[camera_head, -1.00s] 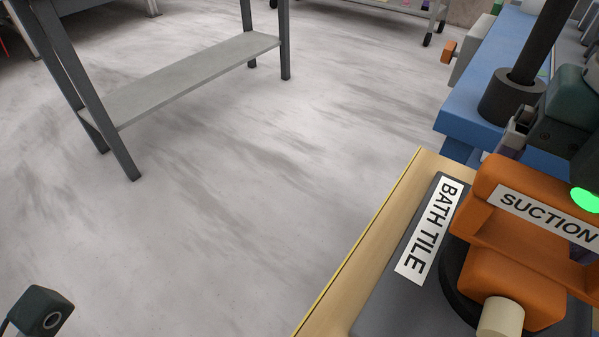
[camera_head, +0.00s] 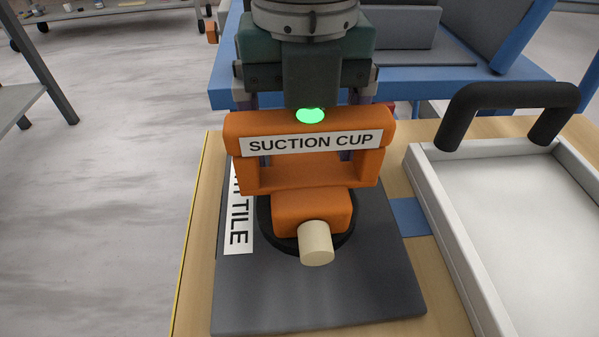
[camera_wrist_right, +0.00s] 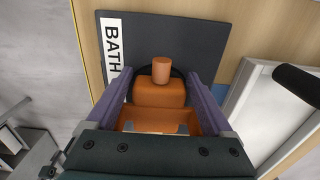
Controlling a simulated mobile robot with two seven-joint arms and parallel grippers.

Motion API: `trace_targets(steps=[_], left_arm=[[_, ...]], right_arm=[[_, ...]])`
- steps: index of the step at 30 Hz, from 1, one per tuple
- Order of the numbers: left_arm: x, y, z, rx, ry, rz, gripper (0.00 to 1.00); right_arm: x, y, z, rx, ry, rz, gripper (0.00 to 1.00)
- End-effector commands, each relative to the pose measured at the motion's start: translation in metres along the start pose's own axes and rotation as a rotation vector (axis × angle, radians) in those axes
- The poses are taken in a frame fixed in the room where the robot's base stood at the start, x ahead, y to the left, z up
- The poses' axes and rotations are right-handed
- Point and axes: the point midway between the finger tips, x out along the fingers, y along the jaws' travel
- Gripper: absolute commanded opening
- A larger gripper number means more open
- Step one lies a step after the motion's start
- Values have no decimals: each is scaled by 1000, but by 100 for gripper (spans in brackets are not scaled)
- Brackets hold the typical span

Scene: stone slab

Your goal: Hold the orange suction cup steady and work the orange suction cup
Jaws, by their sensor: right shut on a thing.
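The orange suction cup (camera_head: 311,180), labelled "SUCTION CUP", stands on the dark grey bath tile (camera_head: 310,300). It has a black round base and a cream knob (camera_head: 316,243) at the front. In the right wrist view the orange body (camera_wrist_right: 160,93) sits between my purple fingers, and its knob looks orange there. My right gripper (camera_head: 308,108) reaches down from above and is shut on the suction cup's handle. A green light shows just above the label. The finger contact is partly hidden behind the handle in the head view. My left gripper is out of view.
The tile lies on a wooden table (camera_head: 193,260) with a yellow left edge. A white tray (camera_head: 510,210) with a black handle (camera_head: 510,95) stands close on the right. A blue bench (camera_head: 400,90) is behind. Open floor lies to the left.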

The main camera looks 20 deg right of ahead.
Motion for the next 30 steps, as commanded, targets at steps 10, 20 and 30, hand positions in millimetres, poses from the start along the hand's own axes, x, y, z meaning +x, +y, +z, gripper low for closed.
trace_targets(steps=[10, 20, 30], left_arm=[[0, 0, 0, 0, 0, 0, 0], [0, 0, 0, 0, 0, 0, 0], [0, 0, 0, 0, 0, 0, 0]], right_arm=[[0, 1, 0, 0, -1, 2, 100], [-19, 1, 1, 0, -4, 4, 100], [-92, 1, 1, 0, -5, 3, 100]])
